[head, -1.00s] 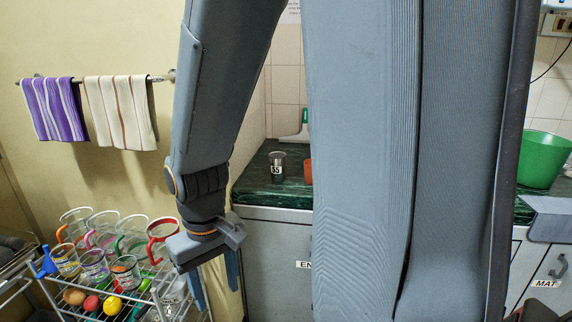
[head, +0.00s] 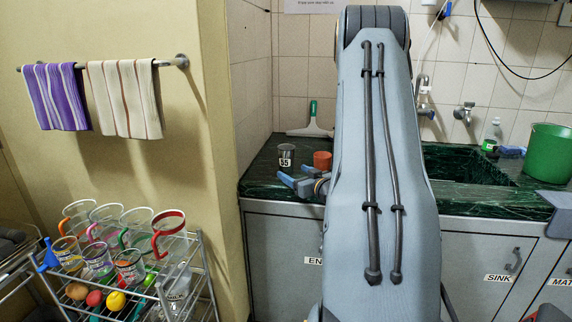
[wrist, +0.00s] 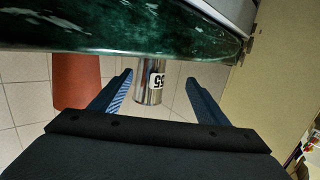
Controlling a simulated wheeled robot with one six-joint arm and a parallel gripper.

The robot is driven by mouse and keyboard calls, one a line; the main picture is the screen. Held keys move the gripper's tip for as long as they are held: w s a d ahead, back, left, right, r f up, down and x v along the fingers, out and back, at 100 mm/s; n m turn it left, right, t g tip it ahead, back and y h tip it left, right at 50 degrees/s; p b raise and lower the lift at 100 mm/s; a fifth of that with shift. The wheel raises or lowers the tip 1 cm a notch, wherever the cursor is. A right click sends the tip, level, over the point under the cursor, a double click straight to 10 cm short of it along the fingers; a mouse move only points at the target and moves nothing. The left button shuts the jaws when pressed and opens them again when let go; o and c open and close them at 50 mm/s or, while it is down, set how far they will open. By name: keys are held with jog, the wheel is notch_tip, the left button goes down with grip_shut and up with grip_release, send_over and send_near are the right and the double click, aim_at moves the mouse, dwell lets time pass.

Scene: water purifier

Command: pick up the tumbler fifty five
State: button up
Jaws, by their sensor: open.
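The tumbler fifty five (head: 286,156) is a small metal cup with a white "55" label. It stands upright on the left end of the dark green marble counter (head: 262,187). In the wrist view the tumbler (wrist: 149,92) appears upside down, between and beyond the two fingers. My gripper (head: 298,184) is open and empty, close to the counter's front edge, on the near side of the tumbler. In the wrist view the fingers of my gripper (wrist: 158,82) are spread on either side of the tumbler and do not appear to touch it.
An orange-red cup (head: 322,160) stands just right of the tumbler; it also shows in the wrist view (wrist: 76,82). A squeegee with a green handle (head: 312,120) leans behind. A green bucket (head: 549,152) stands far right. A wire rack (head: 190,262) with mugs stands lower left.

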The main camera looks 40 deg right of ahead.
aim_at(291, 163)
jog(key=shift+s+d+r+t, duration=0.1)
jog(key=shift+s+d+t, duration=0.6)
jog(key=shift+d, duration=0.5)
jog(key=w, duration=0.3)
jog(key=w+p, duration=0.1)
jog(key=w, duration=0.3)
jog(key=shift+w+d+r, duration=0.15)
jog(key=shift+w+d, duration=0.05)
jog(key=shift+w, duration=0.05)
jog(key=shift+c, duration=0.2)
jog(key=c, duration=1.1)
jog(key=shift+c, duration=0.4)
jog(key=shift+r, duration=0.15)
